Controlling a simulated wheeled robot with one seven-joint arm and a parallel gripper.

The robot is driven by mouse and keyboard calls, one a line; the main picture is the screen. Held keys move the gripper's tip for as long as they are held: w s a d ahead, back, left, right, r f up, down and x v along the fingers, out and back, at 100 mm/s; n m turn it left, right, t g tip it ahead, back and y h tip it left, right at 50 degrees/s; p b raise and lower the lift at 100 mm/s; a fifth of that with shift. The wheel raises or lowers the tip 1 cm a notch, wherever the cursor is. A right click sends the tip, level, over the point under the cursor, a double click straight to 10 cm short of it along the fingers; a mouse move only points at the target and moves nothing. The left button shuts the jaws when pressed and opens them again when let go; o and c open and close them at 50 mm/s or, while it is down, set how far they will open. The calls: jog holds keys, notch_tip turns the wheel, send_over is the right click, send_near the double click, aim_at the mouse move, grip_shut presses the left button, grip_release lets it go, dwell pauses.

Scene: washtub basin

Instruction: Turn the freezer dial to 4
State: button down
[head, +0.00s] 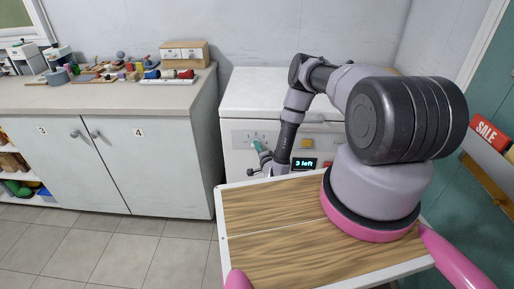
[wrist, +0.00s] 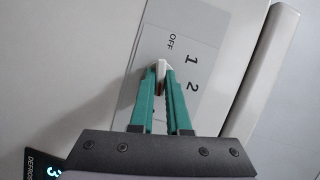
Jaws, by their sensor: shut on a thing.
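The white chest freezer (head: 275,92) stands against the back wall, with a grey dial panel (head: 241,138) on its front. In the wrist view the panel (wrist: 180,30) shows OFF, 1 and 2 running down the right of the dial. My gripper (wrist: 161,72) has its two teal fingers closed on the freezer dial (wrist: 161,66), a narrow white knob with a reddish part between the fingers. Its other marks, including 4, are hidden behind the gripper. The dial's exact setting cannot be told. In the head view my gripper (head: 258,147) is at the panel.
A counter (head: 110,92) with many small items is at left. A red SALE sign (head: 487,132) is at right. The tiled floor at left is clear.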

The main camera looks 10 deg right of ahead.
jog(key=shift+m+t, duration=0.4)
jog(key=shift+m, duration=0.6)
jog(key=shift+y, duration=0.3)
jog(key=c, duration=0.9)
grip_release()
jog(key=shift+f, duration=0.1)
jog(key=s, duration=0.3)
jog(key=s+d, duration=0.1)
jog(key=s, duration=0.6)
jog(key=shift+s+d, duration=0.2)
jog(key=shift+s, duration=0.15)
